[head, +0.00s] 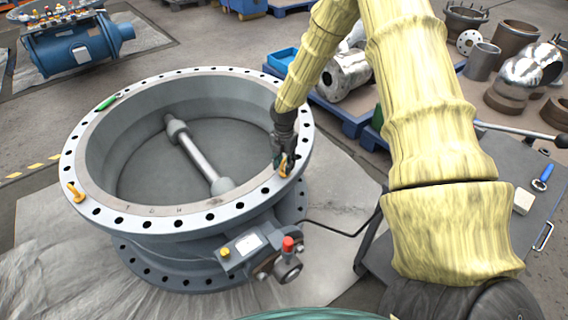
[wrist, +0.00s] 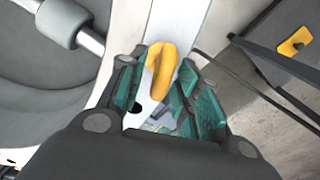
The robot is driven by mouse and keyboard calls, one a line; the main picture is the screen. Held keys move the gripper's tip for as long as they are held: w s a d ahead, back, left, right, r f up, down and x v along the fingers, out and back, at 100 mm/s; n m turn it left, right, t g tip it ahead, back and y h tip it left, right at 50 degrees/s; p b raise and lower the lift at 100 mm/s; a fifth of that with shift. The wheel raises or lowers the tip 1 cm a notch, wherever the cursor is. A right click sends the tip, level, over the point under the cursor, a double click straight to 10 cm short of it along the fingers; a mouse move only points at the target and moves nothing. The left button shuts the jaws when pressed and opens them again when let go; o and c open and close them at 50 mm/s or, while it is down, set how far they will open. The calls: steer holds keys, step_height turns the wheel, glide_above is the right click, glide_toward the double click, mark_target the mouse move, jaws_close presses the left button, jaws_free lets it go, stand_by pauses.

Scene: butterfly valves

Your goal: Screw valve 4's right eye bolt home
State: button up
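Valve 4 appears to be the large grey butterfly valve (head: 190,225), lying flat with its bolt-holed flange ring facing up. Its right eye bolt (head: 284,168) is yellow and stands on the right side of the flange; in the wrist view the eye bolt (wrist: 160,70) shows as a narrow, slightly tilted loop. My gripper (head: 285,150) points down over it. In the wrist view my gripper's green-padded fingers (wrist: 163,80) stand on either side of the loop, with narrow gaps seemingly left. The bolt's shank and seat are hidden.
Another yellow eye bolt (head: 75,192) stands on the flange's left side. A green object (head: 106,103) lies on the back-left rim. A control box (head: 245,248) with a red knob sticks out in front. A grey cart (head: 520,190) stands at right; pipe fittings are behind.

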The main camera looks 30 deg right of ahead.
jaws_close()
steer(key=shift+r+m+p, duration=0.15)
steer(key=shift+m+p, duration=0.15)
